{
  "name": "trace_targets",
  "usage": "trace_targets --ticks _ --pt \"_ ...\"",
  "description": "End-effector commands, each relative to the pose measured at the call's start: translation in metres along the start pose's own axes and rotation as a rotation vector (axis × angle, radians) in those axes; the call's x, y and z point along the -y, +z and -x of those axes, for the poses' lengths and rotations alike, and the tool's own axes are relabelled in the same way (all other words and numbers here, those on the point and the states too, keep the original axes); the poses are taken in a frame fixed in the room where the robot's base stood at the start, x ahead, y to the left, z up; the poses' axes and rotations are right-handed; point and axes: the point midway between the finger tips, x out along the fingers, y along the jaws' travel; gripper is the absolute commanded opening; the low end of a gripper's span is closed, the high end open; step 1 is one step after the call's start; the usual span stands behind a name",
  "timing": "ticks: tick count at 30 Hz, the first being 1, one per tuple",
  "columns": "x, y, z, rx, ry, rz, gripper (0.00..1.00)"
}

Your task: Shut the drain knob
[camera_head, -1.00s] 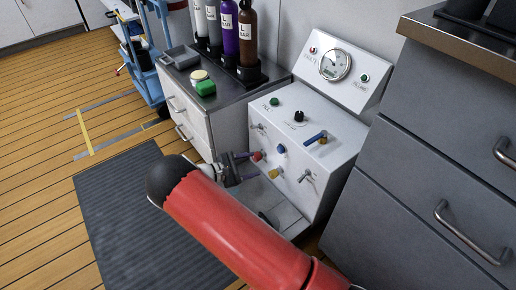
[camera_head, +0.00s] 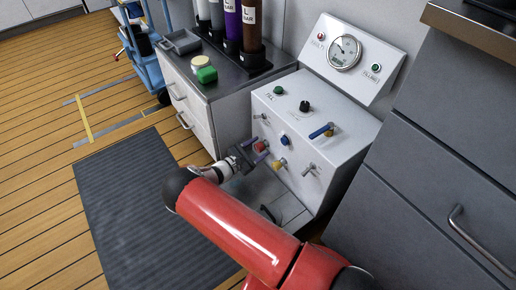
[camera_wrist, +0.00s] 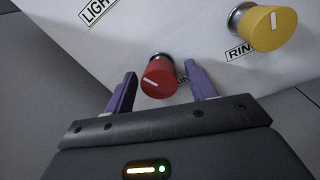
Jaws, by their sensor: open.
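The red knob (camera_wrist: 160,77) sits low on the white panel's front, with a partly covered label behind it that reads "...AIN". Its white mark lies slanted, near crosswise in the wrist view. The knob also shows in the head view (camera_head: 260,146). My gripper (camera_wrist: 161,71) is open, with one purple finger on each side of the red knob. A gap shows between each finger and the knob, so I see no clear contact. In the head view my gripper (camera_head: 251,153) is at the panel's lower left.
A yellow knob (camera_wrist: 263,27) with a "RIN..." label is to the right of the red one. A blue knob (camera_head: 284,140), a blue-handled lever (camera_head: 321,131) and a gauge (camera_head: 344,52) are on the panel. A grey cabinet (camera_head: 440,150) stands close on the right.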

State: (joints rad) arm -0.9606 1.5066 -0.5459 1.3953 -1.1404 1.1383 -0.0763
Motion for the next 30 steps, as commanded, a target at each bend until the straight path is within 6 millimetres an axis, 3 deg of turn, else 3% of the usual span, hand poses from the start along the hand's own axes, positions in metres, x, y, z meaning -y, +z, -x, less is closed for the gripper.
trace_targets --ticks 8,18,23,30 --pt "-0.0002 0.0000 -0.0024 -0.001 0.000 -0.001 0.56" --pt "0.0001 0.0000 -0.0022 -0.001 -0.001 -0.001 0.12" --pt "0.0012 -0.0024 -0.0021 0.003 0.000 -0.041 0.12" --pt "0.0021 -0.0048 -0.0019 0.020 0.006 -0.312 0.12"
